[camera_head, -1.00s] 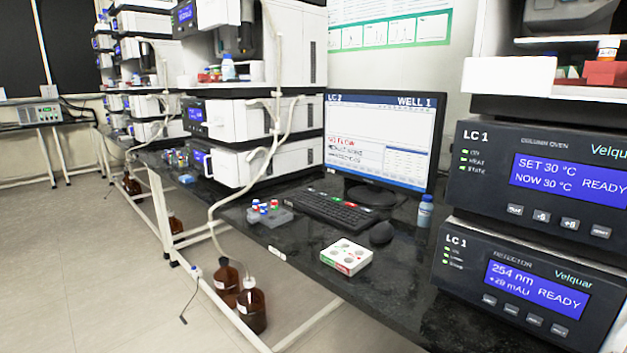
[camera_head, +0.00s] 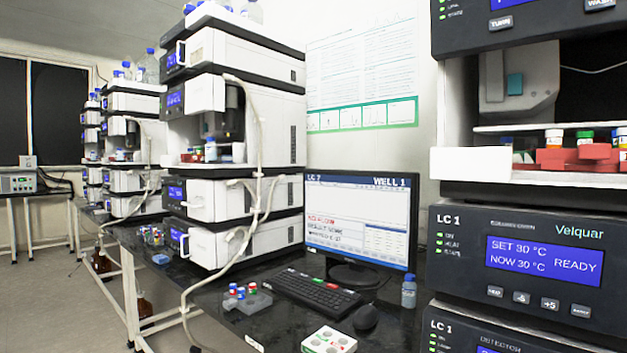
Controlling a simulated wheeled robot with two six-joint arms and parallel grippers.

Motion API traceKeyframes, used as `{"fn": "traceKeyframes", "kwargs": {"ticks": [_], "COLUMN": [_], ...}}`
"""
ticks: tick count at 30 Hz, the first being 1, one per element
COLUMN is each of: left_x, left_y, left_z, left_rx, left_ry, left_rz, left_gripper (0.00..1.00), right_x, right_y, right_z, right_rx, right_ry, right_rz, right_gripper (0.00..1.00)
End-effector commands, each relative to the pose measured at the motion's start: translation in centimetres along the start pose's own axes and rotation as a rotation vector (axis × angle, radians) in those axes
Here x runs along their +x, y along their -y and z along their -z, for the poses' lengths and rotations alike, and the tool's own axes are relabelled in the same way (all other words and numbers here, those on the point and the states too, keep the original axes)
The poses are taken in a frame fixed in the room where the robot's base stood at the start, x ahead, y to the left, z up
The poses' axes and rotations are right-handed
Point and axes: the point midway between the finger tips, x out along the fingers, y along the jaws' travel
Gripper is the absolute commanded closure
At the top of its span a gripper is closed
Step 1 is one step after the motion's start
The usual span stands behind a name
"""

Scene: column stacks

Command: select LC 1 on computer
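The computer monitor (camera_head: 359,218) stands on the black bench at centre right. Its screen header shows "LC" with a blurred digit that I cannot read surely, and "WELL 1" at the right. Red text is on the lower left of the screen. The black keyboard (camera_head: 311,291) lies in front, with green and red keys along its back edge. The black mouse (camera_head: 366,317) is right of it. A white box with round buttons (camera_head: 328,341), marked green and red, sits at the bench front, partly cut off by the picture's lower edge. Neither of my grippers is in view.
The LC 1 column oven (camera_head: 532,268) stands close on the right, its display reading READY. A blue-capped bottle (camera_head: 408,291) stands beside the monitor. A grey rack with coloured caps (camera_head: 246,298) is left of the keyboard. White instrument stacks (camera_head: 240,150) line the left.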

Motion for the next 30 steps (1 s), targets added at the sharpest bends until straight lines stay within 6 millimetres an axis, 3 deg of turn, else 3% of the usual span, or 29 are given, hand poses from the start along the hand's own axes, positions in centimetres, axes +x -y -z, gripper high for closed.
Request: {"fn": "traceKeyframes", "kwargs": {"ticks": [1, 3, 4, 30], "left_x": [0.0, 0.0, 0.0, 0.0], "left_y": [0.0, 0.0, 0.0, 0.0], "left_z": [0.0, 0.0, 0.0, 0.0], "left_rx": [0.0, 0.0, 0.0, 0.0], "left_ry": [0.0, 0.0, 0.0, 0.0], "left_rz": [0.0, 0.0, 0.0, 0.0], "left_gripper": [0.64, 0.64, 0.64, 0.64], "right_x": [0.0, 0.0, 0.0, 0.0], "right_y": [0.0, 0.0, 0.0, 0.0], "right_z": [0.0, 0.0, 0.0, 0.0], "right_rx": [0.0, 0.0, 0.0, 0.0], "right_ry": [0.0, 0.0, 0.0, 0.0], "right_rz": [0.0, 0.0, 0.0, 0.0], "right_gripper": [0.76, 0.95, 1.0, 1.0]}}
